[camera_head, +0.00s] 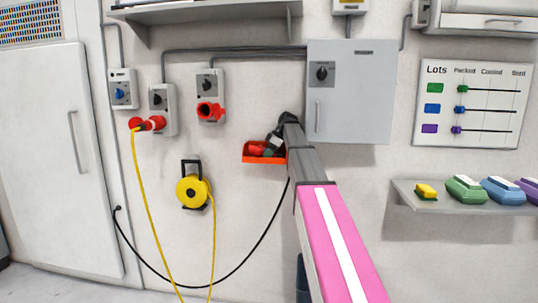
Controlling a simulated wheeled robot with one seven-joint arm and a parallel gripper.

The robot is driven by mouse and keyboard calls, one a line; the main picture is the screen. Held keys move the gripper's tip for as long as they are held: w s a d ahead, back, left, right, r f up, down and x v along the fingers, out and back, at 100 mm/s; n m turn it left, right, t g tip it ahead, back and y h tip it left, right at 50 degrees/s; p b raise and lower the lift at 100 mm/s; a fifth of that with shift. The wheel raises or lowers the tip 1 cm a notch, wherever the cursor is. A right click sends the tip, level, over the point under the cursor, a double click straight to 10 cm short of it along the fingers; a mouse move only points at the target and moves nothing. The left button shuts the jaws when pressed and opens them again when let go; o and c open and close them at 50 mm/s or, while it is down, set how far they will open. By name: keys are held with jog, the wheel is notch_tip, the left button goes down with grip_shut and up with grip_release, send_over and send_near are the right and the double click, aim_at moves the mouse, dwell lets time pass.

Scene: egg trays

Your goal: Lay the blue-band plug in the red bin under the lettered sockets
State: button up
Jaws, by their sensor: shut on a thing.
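The red bin (249,158) is fixed to the wall below and right of the lettered sockets. Red pieces (258,150) lie in it. My gripper (276,140) is over the bin's right part, small and partly hidden by my arm. It is shut on a small dark thing, seemingly a plug; no blue band can be made out. One socket (122,90) has a blue dial. The middle socket (161,105) holds a red plug (148,124) on a yellow cable. The right socket (210,97) has a red, round front. Their letters are too small to read.
A black cable (222,275) loops from the wall at the left up behind my arm. A yellow cable reel (193,190) hangs left of the bin. A grey cabinet (350,110) is close on the right. A shelf (460,200) with coloured boxes stands further right.

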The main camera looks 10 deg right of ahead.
jog(key=shift+s+f, duration=0.15)
jog(key=shift+f, duration=0.15)
